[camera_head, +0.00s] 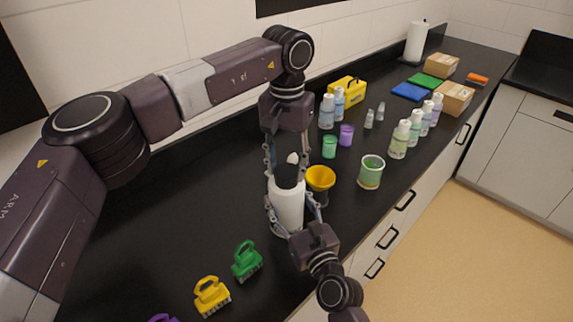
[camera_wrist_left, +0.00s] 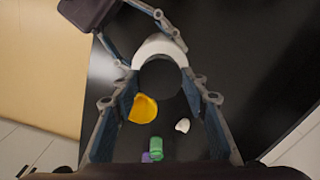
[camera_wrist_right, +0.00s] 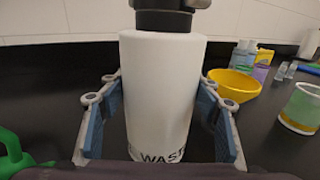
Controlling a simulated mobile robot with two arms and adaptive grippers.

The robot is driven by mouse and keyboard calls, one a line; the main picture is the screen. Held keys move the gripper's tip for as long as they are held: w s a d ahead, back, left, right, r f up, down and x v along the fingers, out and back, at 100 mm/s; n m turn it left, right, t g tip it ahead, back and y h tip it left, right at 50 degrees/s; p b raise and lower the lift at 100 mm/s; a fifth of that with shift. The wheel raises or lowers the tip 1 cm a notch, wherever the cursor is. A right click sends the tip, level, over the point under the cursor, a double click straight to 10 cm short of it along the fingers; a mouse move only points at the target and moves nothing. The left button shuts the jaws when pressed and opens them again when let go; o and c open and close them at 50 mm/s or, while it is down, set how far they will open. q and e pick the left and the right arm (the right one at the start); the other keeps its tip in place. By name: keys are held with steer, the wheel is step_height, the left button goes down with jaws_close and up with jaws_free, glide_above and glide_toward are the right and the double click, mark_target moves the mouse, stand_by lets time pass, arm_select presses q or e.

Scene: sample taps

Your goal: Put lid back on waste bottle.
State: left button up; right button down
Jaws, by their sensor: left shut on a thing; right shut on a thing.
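The white waste bottle (camera_head: 288,208) stands upright on the black counter, its lettering partly visible in the right wrist view (camera_wrist_right: 158,95). My right gripper (camera_head: 294,205) is shut around its body, one finger on each side. The black lid (camera_head: 287,176) is at the bottle's top, roughly in line with it; it also shows in the right wrist view (camera_wrist_right: 163,20). My left gripper (camera_head: 284,160) comes down from above and is shut on the lid. In the left wrist view the lid (camera_wrist_left: 160,77) covers the bottle's mouth; I cannot tell whether it is fully seated.
A yellow funnel (camera_head: 321,177) is close on the bottle's right, with a green-banded beaker (camera_head: 370,172) beyond. Green (camera_head: 329,147) and purple (camera_head: 346,135) cups and several bottles stand farther back. Green (camera_head: 246,261) and yellow (camera_head: 211,297) brushes lie in front. The counter left of the bottle is clear.

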arm_select(q)
steer(key=o, duration=0.7)
steer(key=shift+r, duration=0.1)
steer(key=shift+r, duration=2.2)
